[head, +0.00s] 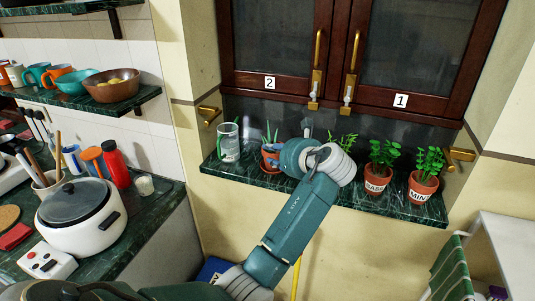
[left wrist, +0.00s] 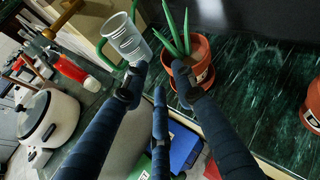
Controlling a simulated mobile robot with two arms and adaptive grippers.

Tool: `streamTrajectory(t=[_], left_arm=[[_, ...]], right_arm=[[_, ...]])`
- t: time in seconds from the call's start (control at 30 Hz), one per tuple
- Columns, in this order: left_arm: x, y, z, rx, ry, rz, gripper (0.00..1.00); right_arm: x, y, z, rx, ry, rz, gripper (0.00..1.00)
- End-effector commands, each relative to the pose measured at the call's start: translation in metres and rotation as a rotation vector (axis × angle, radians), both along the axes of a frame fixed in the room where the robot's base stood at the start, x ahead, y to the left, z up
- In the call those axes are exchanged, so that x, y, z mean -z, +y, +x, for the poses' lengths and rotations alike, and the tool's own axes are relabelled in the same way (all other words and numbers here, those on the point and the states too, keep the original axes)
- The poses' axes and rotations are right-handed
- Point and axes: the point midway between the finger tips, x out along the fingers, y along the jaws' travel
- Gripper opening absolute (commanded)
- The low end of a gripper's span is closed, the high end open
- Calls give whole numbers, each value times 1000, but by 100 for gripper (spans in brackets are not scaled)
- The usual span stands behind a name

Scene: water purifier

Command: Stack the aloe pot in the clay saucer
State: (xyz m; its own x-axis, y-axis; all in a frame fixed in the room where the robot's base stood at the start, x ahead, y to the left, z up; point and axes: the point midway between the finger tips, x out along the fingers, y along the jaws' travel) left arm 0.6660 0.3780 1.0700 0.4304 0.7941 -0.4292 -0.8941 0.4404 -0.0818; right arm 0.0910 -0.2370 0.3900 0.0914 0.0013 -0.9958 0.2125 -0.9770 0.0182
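The aloe (left wrist: 176,35) stands in a terracotta pot (left wrist: 203,52) with a white label, on the green marble shelf. In the head view the aloe pot (head: 268,157) is partly hidden by my left arm. My left gripper (left wrist: 159,72) is open, its fingers spread, in front of the pot. One finger overlaps the pot's near left side in the wrist view; I cannot tell whether it touches. My right gripper is not in view.
A clear jug with a green handle (head: 229,142) stands left of the aloe. Potted plants labelled BASIL (head: 377,180) and MINT (head: 421,187) stand to the right. Dark cabinet doors (head: 275,40) hang above the shelf (head: 222,172). A white cooker (head: 80,225) is on the left counter.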

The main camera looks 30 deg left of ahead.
Motion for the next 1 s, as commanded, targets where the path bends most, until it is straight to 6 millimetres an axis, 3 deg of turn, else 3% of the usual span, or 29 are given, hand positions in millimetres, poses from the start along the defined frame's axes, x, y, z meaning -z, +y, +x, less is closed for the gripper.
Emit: streamTrajectory(t=[0.2,0.4,1.0], left_arm=[[-18,-35,-18,1,-2,-2,27],[-27,-50,-27,0,-1,0,27],[-24,-52,-29,-2,-5,-9,27]], right_arm=[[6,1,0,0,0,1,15],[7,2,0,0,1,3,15],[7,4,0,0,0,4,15]])
